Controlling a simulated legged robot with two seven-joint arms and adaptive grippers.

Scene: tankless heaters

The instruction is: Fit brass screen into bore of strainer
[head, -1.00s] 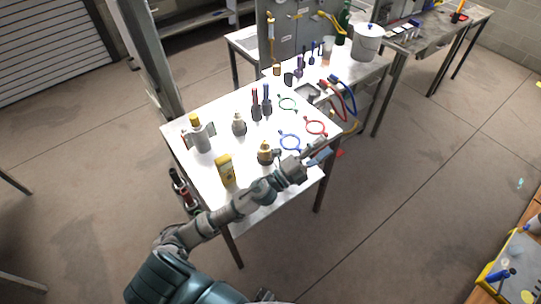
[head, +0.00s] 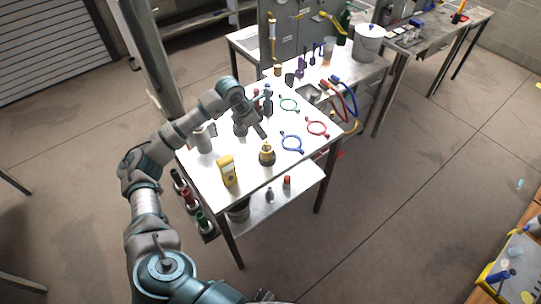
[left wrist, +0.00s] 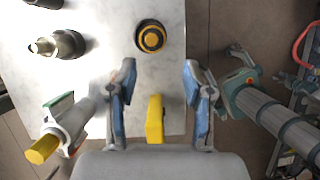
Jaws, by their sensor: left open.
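A brass-coloured fitting with a dark base (head: 266,155) stands upright on the table's near part. From above in the left wrist view it is a round dark piece with a yellow ring (left wrist: 151,37). I cannot tell for sure which is the strainer, and I cannot make out the brass screen. My left gripper (head: 264,115) is above the table, behind the brass-coloured fitting, open and empty, its fingers (left wrist: 158,85) apart. My right gripper is not recognisable.
A yellow meter (head: 228,171) stands at the near edge. A grey canister (head: 203,142) stands behind my arm. Hoses (head: 347,97) hang at the right edge. Bare tabletop surrounds the blue ring.

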